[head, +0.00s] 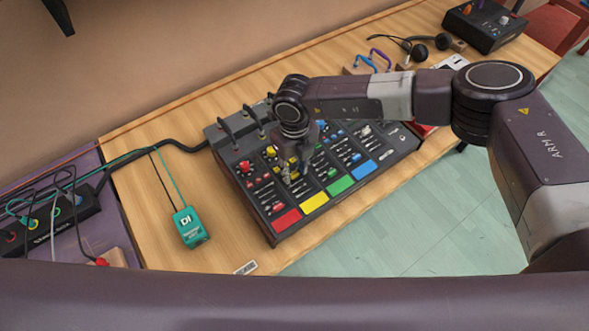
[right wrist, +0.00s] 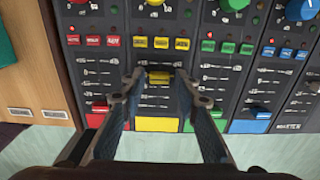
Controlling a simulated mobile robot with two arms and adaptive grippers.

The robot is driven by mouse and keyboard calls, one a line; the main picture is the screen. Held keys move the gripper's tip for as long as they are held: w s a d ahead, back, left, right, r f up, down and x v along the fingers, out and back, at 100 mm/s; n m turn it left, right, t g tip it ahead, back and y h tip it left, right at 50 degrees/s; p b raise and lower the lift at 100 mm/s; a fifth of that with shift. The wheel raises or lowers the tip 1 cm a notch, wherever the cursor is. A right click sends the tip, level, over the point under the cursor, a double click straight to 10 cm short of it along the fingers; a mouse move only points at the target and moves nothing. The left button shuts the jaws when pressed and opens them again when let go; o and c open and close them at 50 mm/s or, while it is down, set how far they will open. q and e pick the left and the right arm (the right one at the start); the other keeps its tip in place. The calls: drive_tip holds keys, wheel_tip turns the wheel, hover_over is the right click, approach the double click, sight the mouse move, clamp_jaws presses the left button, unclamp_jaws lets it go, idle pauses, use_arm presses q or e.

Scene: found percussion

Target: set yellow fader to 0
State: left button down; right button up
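The mixer (head: 352,176) is a dark console on the wooden table, with red, yellow, green and blue channel strips. In the right wrist view the yellow fader (right wrist: 159,77) is a small yellow cap near the upper end of its slot, above the yellow pad (right wrist: 158,124). My right gripper (head: 291,178) points down over the yellow strip. In the right wrist view its fingers (right wrist: 160,82) are apart, one on each side of the yellow cap; I cannot tell whether they touch it. In the head view the gripper hides the cap. My left gripper is not in view.
Red (right wrist: 99,107), green (right wrist: 216,111) and blue (right wrist: 262,113) fader caps sit lower in neighbouring strips. Rows of buttons and knobs lie above. A teal DI box (head: 189,227) stands left of the mixer. Headphones (head: 420,48) lie behind it. Cables run along the table's left.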

sight(294, 174)
drive_tip(key=shift+o, duration=0.3)
wheel_tip(294, 174, up, 12)
idle(0.4)
idle(0.4)
